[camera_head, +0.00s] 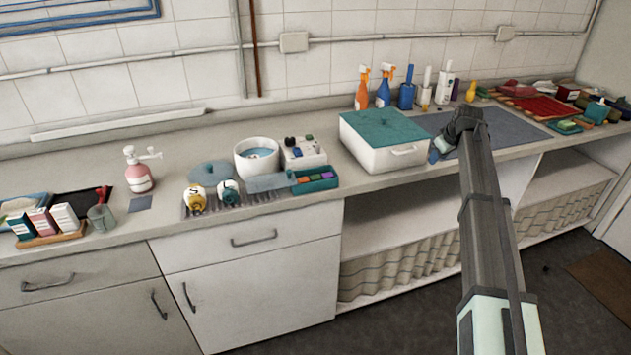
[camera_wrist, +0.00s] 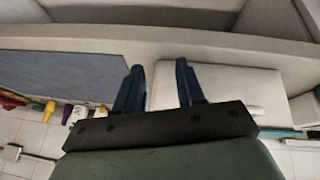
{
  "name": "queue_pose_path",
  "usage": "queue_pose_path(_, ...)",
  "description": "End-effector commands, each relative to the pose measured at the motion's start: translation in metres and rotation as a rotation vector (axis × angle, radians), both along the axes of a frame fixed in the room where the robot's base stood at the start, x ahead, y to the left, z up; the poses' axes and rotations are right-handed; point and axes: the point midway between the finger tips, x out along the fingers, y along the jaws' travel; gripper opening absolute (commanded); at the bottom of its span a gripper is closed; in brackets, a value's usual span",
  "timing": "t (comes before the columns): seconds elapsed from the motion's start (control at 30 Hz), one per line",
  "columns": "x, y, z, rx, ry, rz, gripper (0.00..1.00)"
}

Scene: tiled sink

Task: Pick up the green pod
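A small teal tray (camera_head: 314,188) on the counter left of the white box holds several small coloured blocks, orange, purple and green among them. The green one (camera_head: 329,175) at its right end may be the green pod; it is too small to be sure. My gripper (camera_head: 437,152) is far to the right of this tray, above the counter by the right end of the white box. In the wrist view my gripper (camera_wrist: 158,82) has its two blue fingers spread apart with nothing between them. No green pod shows in the wrist view.
The white box (camera_head: 387,157) with a teal lid stands between my gripper and the tray. A white bowl (camera_head: 257,168), a white caddy (camera_head: 303,157) and two jars (camera_head: 196,198) crowd the tray. Spray bottles (camera_head: 383,88) stand behind. The counter's front edge is clear.

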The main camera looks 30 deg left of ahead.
Motion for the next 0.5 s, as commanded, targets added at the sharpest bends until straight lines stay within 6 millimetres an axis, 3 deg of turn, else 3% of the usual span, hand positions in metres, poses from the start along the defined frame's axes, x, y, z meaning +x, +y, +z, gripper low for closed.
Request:
queue_pose_path(0.03,0.009,0.007,0.024,0.002,-0.024,0.019,0.38)
queue_pose_path(0.1,0.014,0.016,0.051,0.000,-0.052,0.046,0.38)
queue_pose_path(0.27,0.013,0.055,0.106,-0.033,-0.096,0.164,0.38)
queue_pose_path(0.37,-0.004,0.092,0.114,-0.088,-0.086,0.286,0.38)
queue_pose_path(0.5,-0.034,0.141,0.108,-0.170,-0.048,0.462,0.38)
